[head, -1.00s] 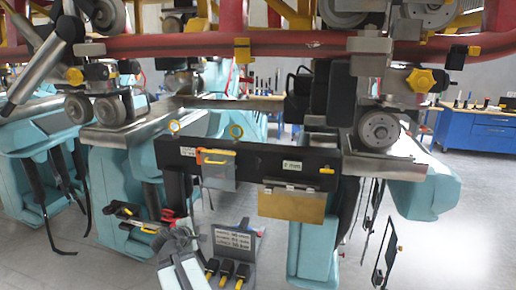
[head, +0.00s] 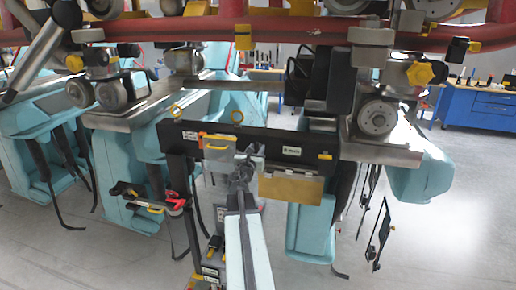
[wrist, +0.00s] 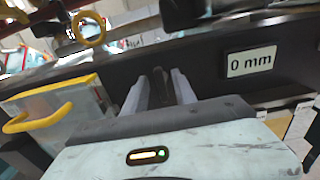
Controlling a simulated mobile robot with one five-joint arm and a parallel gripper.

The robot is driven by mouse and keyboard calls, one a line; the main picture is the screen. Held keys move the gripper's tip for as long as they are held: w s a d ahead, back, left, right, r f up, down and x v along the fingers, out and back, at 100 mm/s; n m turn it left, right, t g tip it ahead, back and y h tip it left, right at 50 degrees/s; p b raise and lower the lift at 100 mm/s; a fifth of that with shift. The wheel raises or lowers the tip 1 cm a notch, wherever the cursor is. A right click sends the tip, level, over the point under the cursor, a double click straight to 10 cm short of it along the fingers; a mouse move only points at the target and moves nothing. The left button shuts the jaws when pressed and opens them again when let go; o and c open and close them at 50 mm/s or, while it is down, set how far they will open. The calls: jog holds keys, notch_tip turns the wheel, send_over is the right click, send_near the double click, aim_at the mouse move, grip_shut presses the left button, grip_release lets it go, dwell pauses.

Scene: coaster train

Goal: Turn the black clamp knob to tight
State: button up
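My gripper (head: 243,165) is raised in front of the black beam (head: 318,158), between a grey box with a yellow handle (head: 218,150) and a brass plate (head: 290,189). In the wrist view its two pale fingers (wrist: 158,92) point at the beam and stand apart. A dark upright piece (wrist: 158,88) shows between them. I cannot tell whether it is the black clamp knob or whether the fingers touch it. The "0 mm" label (wrist: 249,61) is right of the fingers. No other clamp knob can be made out clearly.
The yellow-handled box (wrist: 55,115) is close on the left in the wrist view. A tool holder with black, red and yellow tools (head: 150,199) stands left of my arm. Red rails (head: 300,38) and wheels (head: 376,118) are above and right.

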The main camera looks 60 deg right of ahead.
jog(key=shift+x, duration=0.8)
jog(key=shift+a, duration=0.1)
jog(key=shift+c, duration=0.3)
